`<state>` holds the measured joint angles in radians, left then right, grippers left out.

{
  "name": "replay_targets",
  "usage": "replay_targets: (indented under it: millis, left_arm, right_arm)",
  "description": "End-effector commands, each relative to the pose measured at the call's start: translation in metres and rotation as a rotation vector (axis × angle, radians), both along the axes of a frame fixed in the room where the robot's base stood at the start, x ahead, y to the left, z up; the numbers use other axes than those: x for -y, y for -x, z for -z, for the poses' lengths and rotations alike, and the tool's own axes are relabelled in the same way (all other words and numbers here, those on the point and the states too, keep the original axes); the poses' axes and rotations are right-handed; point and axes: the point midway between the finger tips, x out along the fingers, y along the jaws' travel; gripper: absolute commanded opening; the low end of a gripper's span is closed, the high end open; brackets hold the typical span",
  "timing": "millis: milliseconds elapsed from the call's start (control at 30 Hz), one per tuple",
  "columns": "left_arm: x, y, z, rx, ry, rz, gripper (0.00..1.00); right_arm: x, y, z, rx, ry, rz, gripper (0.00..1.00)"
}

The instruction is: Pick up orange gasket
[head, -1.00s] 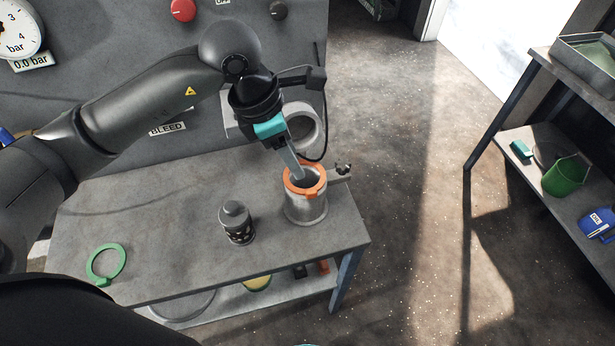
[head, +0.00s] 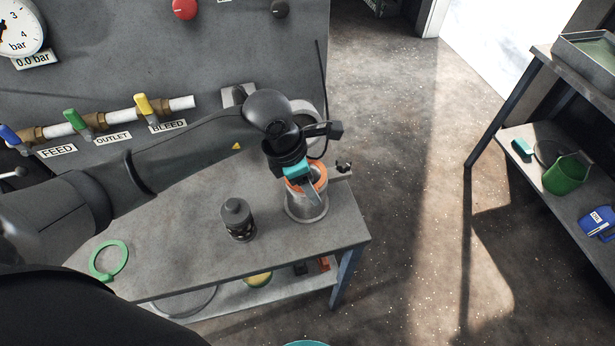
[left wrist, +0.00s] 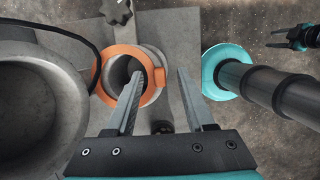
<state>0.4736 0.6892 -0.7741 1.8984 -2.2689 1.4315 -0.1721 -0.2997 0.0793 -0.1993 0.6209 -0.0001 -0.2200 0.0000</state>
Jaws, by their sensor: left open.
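The orange gasket (head: 322,174) is a ring with a tab on the rim of an upright grey metal cylinder (head: 306,210) near the table's right end. My left gripper (head: 309,193) is open over it and hides part of it in the head view. In the left wrist view, the gasket (left wrist: 110,62) circles the cylinder's opening. My left gripper's fingers (left wrist: 159,73) stand apart there, one over the opening and one right of the ring. I cannot tell whether they touch it. My right gripper (left wrist: 278,39) shows small at the upper right, its fingers apart, away from the gasket.
A dark slotted cylinder (head: 237,219) stands left of the metal cylinder. A green ring (head: 122,257) lies at the table's left. A panel with valves and a pipe stub (head: 180,103) rises behind.

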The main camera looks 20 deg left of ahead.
Motion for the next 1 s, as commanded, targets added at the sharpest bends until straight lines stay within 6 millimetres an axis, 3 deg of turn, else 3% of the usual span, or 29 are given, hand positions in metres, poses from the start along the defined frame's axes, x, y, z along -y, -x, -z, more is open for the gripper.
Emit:
replay_targets:
  millis: [67,533,1000]
  left_arm:
    - [0.0001,0.0001,-0.0002,0.0,0.0,0.0,0.52]
    - [-0.0001,0.0002,-0.0005,-0.001,0.001,0.0,0.0]
    - [-0.0004,0.0007,0.0003,-0.003,0.0,0.0,0.0]
  right_arm:
    - [-0.0003,-0.0002,0.0,0.001,0.0,0.0,0.5]
    - [-0.0003,-0.0002,0.0,0.0,0.0,0.0,0.5]
    - [-0.0004,0.0002,0.0001,0.0,-0.001,0.0,0.5]
